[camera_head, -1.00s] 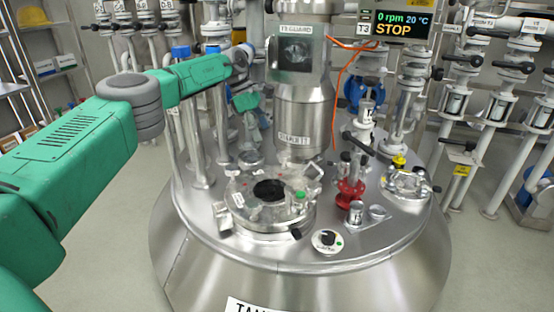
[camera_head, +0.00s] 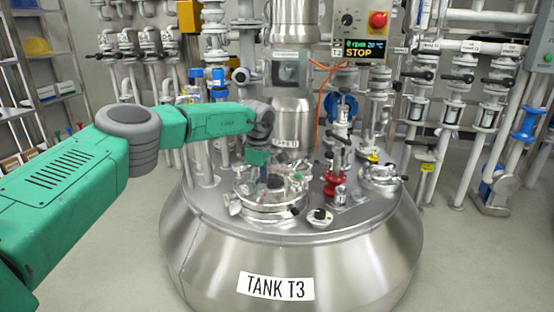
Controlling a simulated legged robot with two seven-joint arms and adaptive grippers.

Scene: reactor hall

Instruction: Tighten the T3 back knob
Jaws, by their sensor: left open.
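Tank T3 (camera_head: 190,240) is a broad steel vessel with its name plate on the front. Its round hatch (camera_head: 270,207) sits on the top, left of centre, with clamp knobs around the rim. A dark knob (camera_head: 295,210) shows at the front right of the rim and a pale one (camera_head: 233,204) at the left. The back knob cannot be made out; my wrist and gripper cover the back of the hatch. My left gripper (camera_head: 262,172) points down over the back left of the hatch, open. Its fingers are blurred, and contact cannot be told. My right gripper is out of view.
The steel column (camera_head: 292,105) rises behind the hatch. A red valve (camera_head: 334,183) and a small round dial (camera_head: 320,216) stand to its right. A control panel (camera_head: 363,48) reads STOP. Pipes stand at the back left and right.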

